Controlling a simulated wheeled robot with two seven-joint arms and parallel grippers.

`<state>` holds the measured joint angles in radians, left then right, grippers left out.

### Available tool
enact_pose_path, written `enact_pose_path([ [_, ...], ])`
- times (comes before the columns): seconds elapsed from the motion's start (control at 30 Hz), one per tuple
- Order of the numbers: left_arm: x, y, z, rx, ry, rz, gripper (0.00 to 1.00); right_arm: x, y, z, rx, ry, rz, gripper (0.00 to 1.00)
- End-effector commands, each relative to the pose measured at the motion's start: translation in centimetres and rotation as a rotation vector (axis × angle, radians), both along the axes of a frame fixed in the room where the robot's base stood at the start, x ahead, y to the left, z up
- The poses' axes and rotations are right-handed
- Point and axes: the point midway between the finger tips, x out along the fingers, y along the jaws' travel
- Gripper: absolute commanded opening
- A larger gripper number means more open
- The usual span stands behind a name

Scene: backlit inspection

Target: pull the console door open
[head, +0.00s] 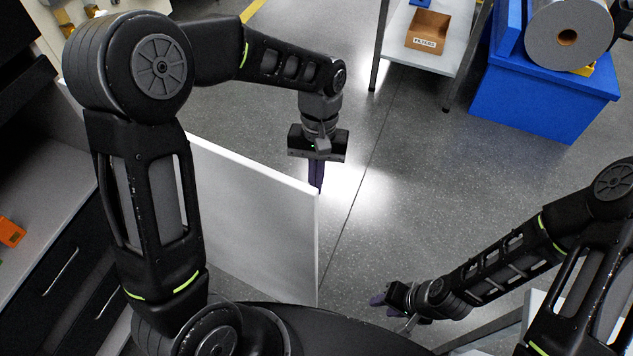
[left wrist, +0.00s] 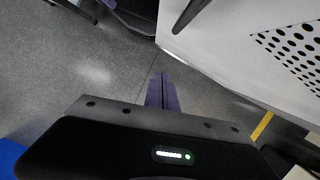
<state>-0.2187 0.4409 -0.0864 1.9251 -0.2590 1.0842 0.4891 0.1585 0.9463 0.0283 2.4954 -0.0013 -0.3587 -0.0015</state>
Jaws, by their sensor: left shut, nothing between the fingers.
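The console door (head: 255,215) is a white panel. In the head view it stands out into the room from behind my left arm, its free edge towards the middle; its hinge side is hidden. In the left wrist view the door (left wrist: 225,35) shows a dark bar handle (left wrist: 190,14) and a patch of round holes. My left gripper (head: 316,185) is on the far side of the door near its free upper corner, purple fingers together and empty. The fingers (left wrist: 163,92) point past the door, apart from the handle. My right gripper (head: 378,300) is low, right of the door; its finger gap is unclear.
A counter (head: 45,215) with dark drawers and an orange object (head: 11,232) is at the left. A table with a filters box (head: 428,30) and a blue bin (head: 540,100) with a grey roll (head: 575,32) stand at the back right. The floor between is clear.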

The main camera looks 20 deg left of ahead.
Motion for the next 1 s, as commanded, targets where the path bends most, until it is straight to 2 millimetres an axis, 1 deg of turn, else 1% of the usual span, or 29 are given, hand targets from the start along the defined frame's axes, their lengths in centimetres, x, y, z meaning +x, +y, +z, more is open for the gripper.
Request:
enact_pose_path([
  [0.03,0.3,0.0,1.0,-0.001,-0.005,0.000,0.00,0.0,0.0,0.1,0.000,0.000,0.000,0.36],
  [0.1,0.6,0.0,2.1,0.000,-0.005,-0.001,0.00,0.0,0.0,0.2,0.000,0.000,0.000,0.36],
  [0.2,0.8,0.1,3.2,0.000,-0.002,-0.001,0.00,0.0,0.0,0.2,0.000,0.000,0.000,0.36],
  [0.3,1.0,0.1,3.8,0.000,-0.002,-0.001,0.00,0.0,0.0,0.2,0.000,0.000,0.000,0.36],
  [0.87,0.9,0.1,3.9,0.000,0.000,-0.002,0.00,0.0,0.0,0.2,0.000,0.000,0.000,0.36],
  [1.0,0.9,-0.7,3.6,-0.012,-0.005,-0.006,0.00,0.1,0.0,0.4,-0.001,-0.007,0.002,0.36],
])
